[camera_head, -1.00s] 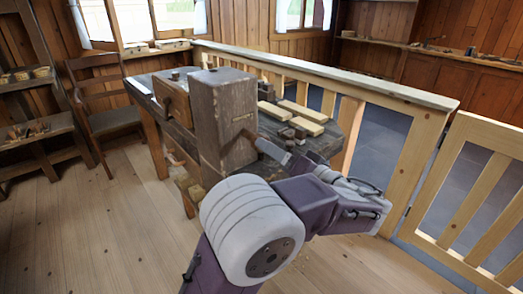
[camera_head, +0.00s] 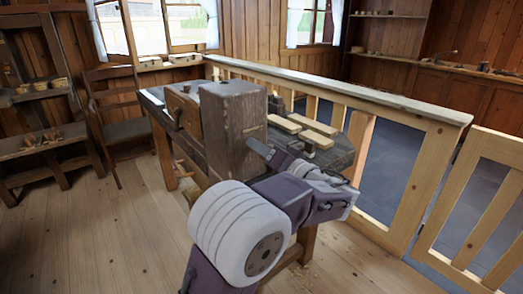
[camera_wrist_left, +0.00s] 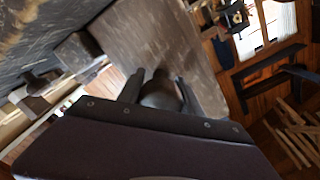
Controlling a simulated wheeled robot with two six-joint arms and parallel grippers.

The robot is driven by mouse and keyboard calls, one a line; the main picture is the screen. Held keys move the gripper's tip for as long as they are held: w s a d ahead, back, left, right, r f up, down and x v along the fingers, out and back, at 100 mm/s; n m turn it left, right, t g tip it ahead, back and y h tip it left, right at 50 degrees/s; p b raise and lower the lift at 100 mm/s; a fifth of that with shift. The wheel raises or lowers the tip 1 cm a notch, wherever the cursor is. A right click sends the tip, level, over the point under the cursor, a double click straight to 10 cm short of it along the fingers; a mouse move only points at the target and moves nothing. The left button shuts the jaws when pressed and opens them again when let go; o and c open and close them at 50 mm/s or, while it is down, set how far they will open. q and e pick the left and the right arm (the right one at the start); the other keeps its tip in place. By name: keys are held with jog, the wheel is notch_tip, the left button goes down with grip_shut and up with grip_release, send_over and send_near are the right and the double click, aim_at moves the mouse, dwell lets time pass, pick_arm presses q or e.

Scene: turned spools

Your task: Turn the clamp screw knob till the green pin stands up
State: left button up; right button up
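A tall dark wooden block (camera_head: 226,135) stands upright on the workbench in the head view. It also shows large in the left wrist view (camera_wrist_left: 140,35). A dark rounded knob (camera_wrist_left: 160,93) sits against its face, between the two fingers of my left gripper (camera_wrist_left: 160,88). The fingers stand apart, one on each side of the knob; I cannot tell whether they press on it. In the head view my left gripper (camera_head: 259,148) reaches the block's right side, and the knob is hidden there. I see no green pin. My right gripper is not in view.
The workbench (camera_head: 333,152) carries pale wooden bars (camera_head: 305,127) to the right of the block. A wooden railing (camera_head: 412,155) runs behind the bench. A chair (camera_head: 122,125) and a shelf (camera_head: 45,145) stand at left. The floor at front left is clear.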

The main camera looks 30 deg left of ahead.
pick_arm(q)
jog(key=c, duration=0.4)
jog(key=shift+m, duration=0.3)
jog(key=m+p, duration=0.1)
jog(key=m, duration=0.2)
jog(key=shift+r, duration=0.1)
jog(key=m+p, duration=0.1)
jog(key=m, duration=0.1)
jog(key=shift+m, duration=0.4)
jog(key=m+p, duration=0.2)
jog(key=m, duration=0.1)
jog(key=shift+m+p, duration=0.3)
jog(key=shift+p, duration=0.05)
jog(key=m+p, duration=0.2)
jog(key=shift+r+m, duration=0.1)
jog(key=shift+m, duration=0.3)
jog(key=m+p, duration=1)
jog(key=p, duration=0.2)
jog(key=shift+f+m+p, duration=0.15)
jog(key=shift+m+p, duration=0.6)
jog(key=shift+f+m+p, duration=0.15)
jog(key=shift+m+p, duration=0.6)
